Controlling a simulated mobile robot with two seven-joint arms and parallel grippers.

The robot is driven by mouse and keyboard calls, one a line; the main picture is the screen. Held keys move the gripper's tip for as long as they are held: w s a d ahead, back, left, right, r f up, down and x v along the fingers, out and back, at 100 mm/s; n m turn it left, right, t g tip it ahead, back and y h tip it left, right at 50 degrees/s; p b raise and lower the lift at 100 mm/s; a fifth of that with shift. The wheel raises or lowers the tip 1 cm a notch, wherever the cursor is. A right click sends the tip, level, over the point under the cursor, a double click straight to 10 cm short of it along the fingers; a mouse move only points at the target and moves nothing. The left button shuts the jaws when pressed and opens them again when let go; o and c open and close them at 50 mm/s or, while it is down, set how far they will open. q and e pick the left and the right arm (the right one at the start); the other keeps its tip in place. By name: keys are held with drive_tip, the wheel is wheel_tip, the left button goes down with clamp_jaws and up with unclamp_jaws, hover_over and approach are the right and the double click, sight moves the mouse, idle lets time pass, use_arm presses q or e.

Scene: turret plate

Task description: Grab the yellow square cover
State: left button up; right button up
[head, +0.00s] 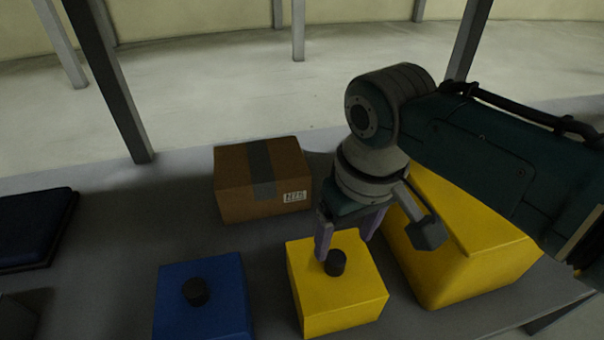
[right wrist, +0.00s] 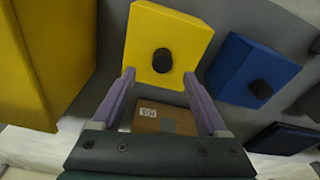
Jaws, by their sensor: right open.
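The yellow square cover (head: 338,300) has a black knob (head: 335,263) on top and sits on the grey surface in the head view. It also shows in the right wrist view (right wrist: 180,35) with its dark knob (right wrist: 162,61). My right gripper (head: 345,248) is open and empty, pointing down just behind the knob. In the right wrist view its two purple fingers (right wrist: 158,75) are spread, with the knob just beyond and between their tips. I cannot tell whether a finger touches the cover. My left gripper is not in view.
A blue square cover (head: 205,300) with a black knob stands to the left. A cardboard box (head: 262,180) is behind. A larger yellow block (head: 460,255) stands close on the right, under my right arm. A dark blue flat object (head: 35,230) lies at the far left.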

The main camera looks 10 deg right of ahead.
sight(336, 257)
drive_tip(key=f+b, duration=0.2)
drive_tip(key=f, duration=0.1)
drive_tip(key=f+b, duration=0.1)
drive_tip(key=b, duration=0.1)
drive_tip(key=shift+w+a+f, duration=0.25)
drive_tip(key=shift+a+f, duration=0.05)
drive_tip(key=shift+f, duration=0.1)
drive_tip(key=shift+r, duration=0.15)
drive_tip(key=shift+c, duration=0.3)
clamp_jaws()
idle(0.4)
